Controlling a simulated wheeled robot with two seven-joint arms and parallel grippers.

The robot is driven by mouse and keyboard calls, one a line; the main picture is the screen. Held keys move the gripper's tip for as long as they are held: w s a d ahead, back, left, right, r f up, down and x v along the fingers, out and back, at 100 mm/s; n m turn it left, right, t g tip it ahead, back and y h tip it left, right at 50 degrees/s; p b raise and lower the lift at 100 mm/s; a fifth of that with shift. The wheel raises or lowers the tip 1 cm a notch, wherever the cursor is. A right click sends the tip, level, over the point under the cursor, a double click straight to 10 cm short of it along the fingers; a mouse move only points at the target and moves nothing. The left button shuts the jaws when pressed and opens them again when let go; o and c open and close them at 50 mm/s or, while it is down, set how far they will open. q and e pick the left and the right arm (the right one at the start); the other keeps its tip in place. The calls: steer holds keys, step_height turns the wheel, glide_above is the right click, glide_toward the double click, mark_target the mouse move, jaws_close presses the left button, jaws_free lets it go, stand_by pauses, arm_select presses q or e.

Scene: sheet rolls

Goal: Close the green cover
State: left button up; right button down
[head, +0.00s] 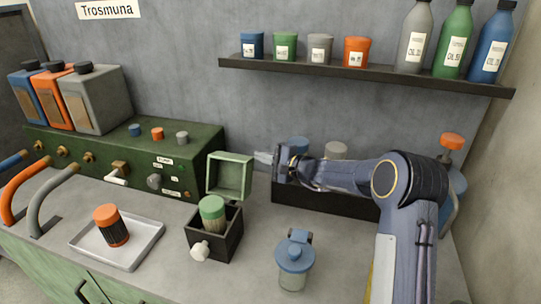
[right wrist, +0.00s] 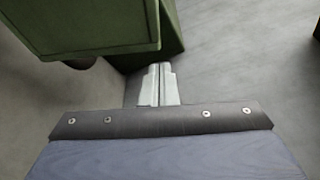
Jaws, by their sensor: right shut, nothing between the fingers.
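The green cover (head: 248,176) is a shallow, hollow light-green frame. It stands raised, roughly upright, at the back of a small black box (head: 203,238). A green-capped container (head: 213,214) stands in the box, and a white knob (head: 200,251) sticks out of its front. My right gripper (head: 262,158) is shut and empty, just right of the cover's top right corner. Whether it touches the cover cannot be told. In the right wrist view, the closed fingers (right wrist: 158,72) are beside a green panel (right wrist: 85,22), possibly the cover's back. My left gripper is not in view.
A green machine (head: 200,148) with knobs stands behind the box. A tray (head: 146,247) with an orange-capped jar is at left. A blue-lidded jar (head: 293,258) stands front right. A long dark bin (head: 290,194) lies under my right arm, below a shelf (head: 350,77).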

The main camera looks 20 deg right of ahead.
steer(key=shift+s+a+r, duration=0.25)
steer(key=shift+s+a, duration=0.2)
steer(key=shift+s, duration=0.2)
steer(key=s+a+r+n+t+y+b, duration=0.1)
steer(key=s+a+n+b, duration=0.3)
steer(key=b, duration=1.4)
steer(key=s+a+r+n+t+y+b, duration=0.1)
steer(key=s+a+r+n+b, duration=0.3)
steer(key=b, duration=1.5)
steer(key=shift+s+a+n+y, duration=0.7)
steer(key=shift+s+n, duration=1.4)
steer(key=shift+s, duration=0.9)
